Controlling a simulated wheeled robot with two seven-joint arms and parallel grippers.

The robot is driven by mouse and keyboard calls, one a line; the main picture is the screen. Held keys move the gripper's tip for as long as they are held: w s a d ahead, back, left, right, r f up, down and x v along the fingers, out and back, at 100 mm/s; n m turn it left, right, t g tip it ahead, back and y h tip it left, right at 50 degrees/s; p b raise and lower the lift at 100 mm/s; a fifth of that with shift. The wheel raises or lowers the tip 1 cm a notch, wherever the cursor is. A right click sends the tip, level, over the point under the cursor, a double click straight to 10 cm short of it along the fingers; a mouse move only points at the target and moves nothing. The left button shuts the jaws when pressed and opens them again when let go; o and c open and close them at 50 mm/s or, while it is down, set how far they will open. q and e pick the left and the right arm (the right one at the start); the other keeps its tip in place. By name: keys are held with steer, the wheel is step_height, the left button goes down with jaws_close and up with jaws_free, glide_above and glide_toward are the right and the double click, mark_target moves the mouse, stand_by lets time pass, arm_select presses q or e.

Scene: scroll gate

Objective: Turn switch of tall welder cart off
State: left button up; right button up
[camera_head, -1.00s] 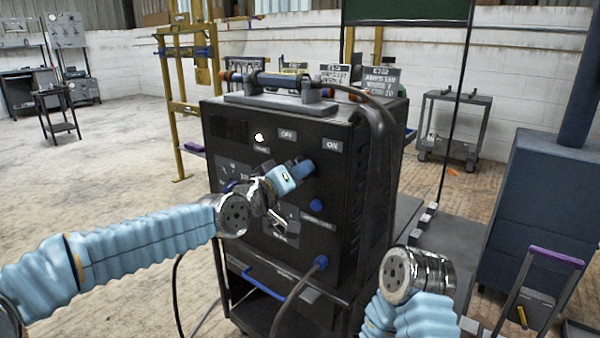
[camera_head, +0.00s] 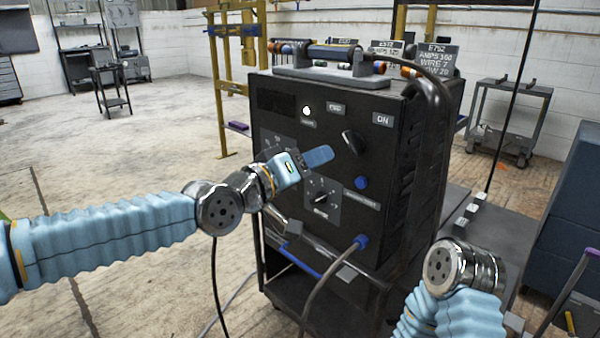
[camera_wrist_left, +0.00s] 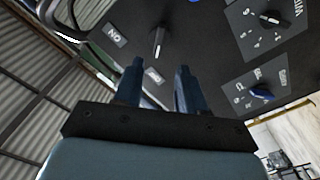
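The tall welder cart (camera_head: 415,150) is a dark box on a cart frame, with its control panel facing me. The black switch (camera_head: 353,142) sits on the panel below the OFF label (camera_head: 337,108) and the ON label (camera_head: 382,119), tilted. My left gripper (camera_head: 322,155) is just left of the switch in the head view, apart from it. In the left wrist view, its two dark fingers (camera_wrist_left: 158,75) are spread with nothing between them, and the switch (camera_wrist_left: 159,40) lies beyond their tips. My right forearm is at the lower right; its gripper is out of view.
A blue round knob (camera_head: 361,183) and a dial (camera_head: 321,198) are on the panel below the switch. A cable (camera_head: 325,280) hangs from the panel front. A grey trolley (camera_head: 510,120) and a blue cabinet (camera_head: 570,210) stand to the right. The floor at left is open.

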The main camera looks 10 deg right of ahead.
arm_select(q)
steer(key=shift+v, duration=1.75)
